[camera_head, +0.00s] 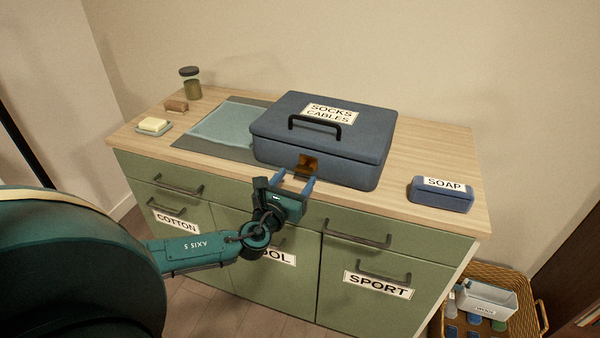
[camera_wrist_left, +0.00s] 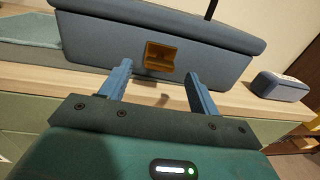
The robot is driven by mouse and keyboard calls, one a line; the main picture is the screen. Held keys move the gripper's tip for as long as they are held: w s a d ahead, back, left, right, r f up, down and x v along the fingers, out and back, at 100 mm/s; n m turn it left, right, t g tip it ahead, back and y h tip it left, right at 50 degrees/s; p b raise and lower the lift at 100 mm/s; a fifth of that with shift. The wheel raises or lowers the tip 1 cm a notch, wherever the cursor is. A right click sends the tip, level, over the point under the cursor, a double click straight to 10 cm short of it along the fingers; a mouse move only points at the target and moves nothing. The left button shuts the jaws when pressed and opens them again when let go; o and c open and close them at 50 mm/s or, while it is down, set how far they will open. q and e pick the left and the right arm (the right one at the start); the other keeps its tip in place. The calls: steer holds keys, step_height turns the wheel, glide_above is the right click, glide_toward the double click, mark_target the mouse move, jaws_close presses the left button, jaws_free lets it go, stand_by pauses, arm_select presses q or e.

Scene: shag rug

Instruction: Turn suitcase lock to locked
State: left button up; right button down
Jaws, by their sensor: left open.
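The blue-grey suitcase (camera_head: 345,149) lies closed on the wooden counter, with a black handle and a "SOCKS CABLES" label on its lid. Its brass-coloured lock (camera_head: 307,164) is on the front face, and it also shows in the left wrist view (camera_wrist_left: 160,57). My left gripper (camera_head: 295,182) is open in front of the lock, its two blue fingers pointing at the suitcase front. In the left wrist view the fingers (camera_wrist_left: 158,84) stand apart to either side of and below the lock, with nothing between them. I cannot tell the lock's setting. My right gripper is not in view.
A blue "SOAP" box (camera_head: 441,194) is on the counter at right. A soap dish (camera_head: 154,126), a brown block (camera_head: 176,106), a jar (camera_head: 191,83) and a teal cloth (camera_head: 222,126) are at left. Cabinet handles (camera_head: 357,233) stick out below. A wicker basket (camera_head: 485,305) is at lower right.

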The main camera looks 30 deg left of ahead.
mark_target(302, 170)
arm_select(q)
steer(key=shift+w+a, duration=0.2)
steer(key=shift+w, duration=1.35)
steer(key=c, duration=1)
